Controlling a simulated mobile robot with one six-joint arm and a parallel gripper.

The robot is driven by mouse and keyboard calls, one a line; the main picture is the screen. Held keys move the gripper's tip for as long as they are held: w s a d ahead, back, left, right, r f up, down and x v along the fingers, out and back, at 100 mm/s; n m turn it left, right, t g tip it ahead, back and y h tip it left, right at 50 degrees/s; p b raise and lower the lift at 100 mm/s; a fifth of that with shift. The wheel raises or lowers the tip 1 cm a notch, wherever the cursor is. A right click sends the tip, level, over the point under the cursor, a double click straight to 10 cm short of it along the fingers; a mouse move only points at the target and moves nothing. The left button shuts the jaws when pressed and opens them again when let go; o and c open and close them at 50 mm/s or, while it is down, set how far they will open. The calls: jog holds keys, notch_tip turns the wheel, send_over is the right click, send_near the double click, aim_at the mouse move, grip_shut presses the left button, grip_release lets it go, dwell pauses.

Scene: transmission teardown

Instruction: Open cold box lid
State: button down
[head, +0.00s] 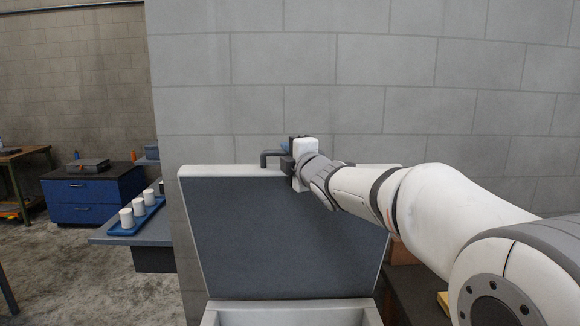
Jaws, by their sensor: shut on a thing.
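The cold box lid (285,240) stands raised and close to upright, with its dark grey inner face and pale rim toward me. The cold box (290,317) shows only as its pale rim at the bottom edge of the head view. A dark bar handle (270,154) sits at the lid's top edge. My gripper (287,160) is at that handle, shut on it. The gripper body hides part of the handle, and the fingertips are hard to make out. My arm reaches in from the right and covers the lid's upper right part.
A block wall (400,90) stands close behind the lid. At left, a grey table (110,236) bears a blue tray (133,230) with white cylinders (139,206). A blue drawer cabinet (85,190) and a workbench (12,160) stand farther back. Open floor lies at the lower left.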

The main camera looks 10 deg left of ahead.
jog(key=shift+s+d+f+b, duration=0.15)
jog(key=shift+s+f+b, duration=0.05)
jog(key=shift+s+b, duration=0.6)
jog(key=shift+s+d+f+b, duration=0.1)
jog(key=shift+s+f+b, duration=0.1)
jog(key=shift+s+b, duration=0.55)
jog(key=shift+w, duration=0.15)
jog(key=c, duration=1.4)
grip_release()
jog(key=shift+y, duration=0.3)
jog(key=b+v, duration=0.1)
jog(key=v, duration=0.6)
jog(key=shift+s+d, duration=0.2)
jog(key=shift+s, duration=0.15)
